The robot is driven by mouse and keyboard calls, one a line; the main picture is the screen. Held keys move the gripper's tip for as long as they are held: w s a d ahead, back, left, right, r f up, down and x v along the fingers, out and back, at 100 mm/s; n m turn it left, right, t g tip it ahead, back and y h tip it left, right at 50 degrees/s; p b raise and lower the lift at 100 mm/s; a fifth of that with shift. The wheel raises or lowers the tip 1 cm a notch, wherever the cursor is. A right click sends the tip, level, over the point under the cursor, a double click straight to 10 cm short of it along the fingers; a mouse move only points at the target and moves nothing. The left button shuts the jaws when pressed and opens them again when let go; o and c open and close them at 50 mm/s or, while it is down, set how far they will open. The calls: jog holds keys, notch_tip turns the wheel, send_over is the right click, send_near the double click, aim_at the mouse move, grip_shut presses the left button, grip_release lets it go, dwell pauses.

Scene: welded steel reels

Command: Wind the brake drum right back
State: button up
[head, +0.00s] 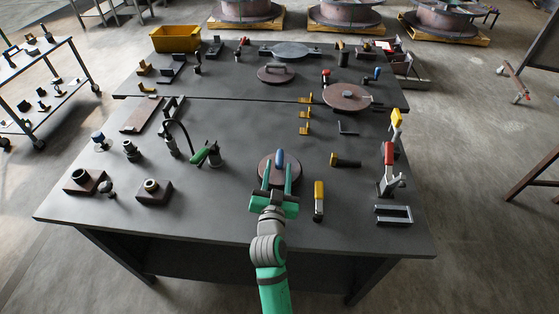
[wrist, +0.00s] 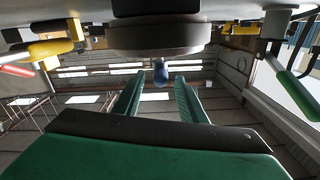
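A brown round drum (head: 268,166) with an upright blue knob (head: 280,158) lies flat near the front middle of the table. I take it for the brake drum. In the wrist view the drum (wrist: 160,38) hangs upside down at the top, with the blue knob (wrist: 160,72) below it. My gripper (head: 278,174) reaches over the drum from the front. Its two green fingers are spread, one on each side of the knob, with gaps visible in the wrist view (wrist: 160,76). The near part of the drum is partly hidden by my gripper.
A yellow-handled tool (head: 319,198) lies close right of my gripper, and a black-and-yellow torch-like piece (head: 346,160) beyond it. A red-topped clamp (head: 388,165) stands at right. A green-handled clamp (head: 206,155) stands left. Another disc (head: 347,96) lies farther back.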

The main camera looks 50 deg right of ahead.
aim_at(279, 161)
jog(key=shift+x, duration=2.05)
grip_shut()
